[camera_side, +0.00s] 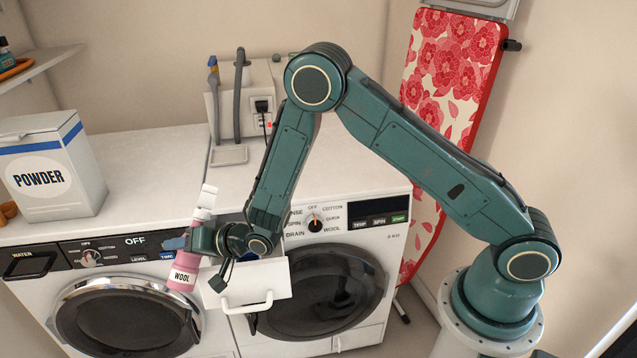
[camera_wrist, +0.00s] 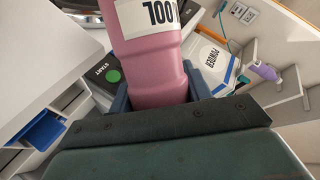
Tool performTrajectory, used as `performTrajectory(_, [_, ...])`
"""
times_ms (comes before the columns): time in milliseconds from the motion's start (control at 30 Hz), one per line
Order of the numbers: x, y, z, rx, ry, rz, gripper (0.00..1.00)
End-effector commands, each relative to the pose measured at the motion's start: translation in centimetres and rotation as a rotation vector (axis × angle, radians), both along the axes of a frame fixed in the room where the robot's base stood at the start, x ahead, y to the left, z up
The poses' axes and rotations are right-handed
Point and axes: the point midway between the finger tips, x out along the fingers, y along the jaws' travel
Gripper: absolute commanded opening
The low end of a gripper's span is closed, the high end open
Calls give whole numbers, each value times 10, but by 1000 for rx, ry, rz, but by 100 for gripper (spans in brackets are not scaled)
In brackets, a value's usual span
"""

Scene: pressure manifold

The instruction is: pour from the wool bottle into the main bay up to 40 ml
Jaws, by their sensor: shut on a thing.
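The pink wool bottle (camera_side: 182,277) has a white label reading WOOL and is held slightly tilted, its white upper end leaning right in the side view. My gripper (camera_side: 193,240) is shut around its middle, beside the open drawer (camera_side: 262,277) of the right-hand washer. In the wrist view the bottle (camera_wrist: 155,70) stands between the jaws (camera_wrist: 157,100), and its ends are out of frame. The drawer shows at the left there, with a blue insert (camera_wrist: 45,131) beside white compartments. I cannot tell which compartment is the main bay, nor see any liquid level or stream.
A white POWDER box (camera_side: 58,165) stands on the left washer's top. A grey hose unit (camera_side: 243,100) with a small tray (camera_side: 229,154) stands at the back. A floral ironing board (camera_side: 450,65) leans on the wall at right. The counter between box and hose unit is clear.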

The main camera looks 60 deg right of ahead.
Motion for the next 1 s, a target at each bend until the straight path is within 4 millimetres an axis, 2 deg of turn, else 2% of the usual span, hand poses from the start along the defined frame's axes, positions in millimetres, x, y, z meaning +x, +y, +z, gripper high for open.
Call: performTrajectory(1000, [-1,2,-3,60,15,0,18])
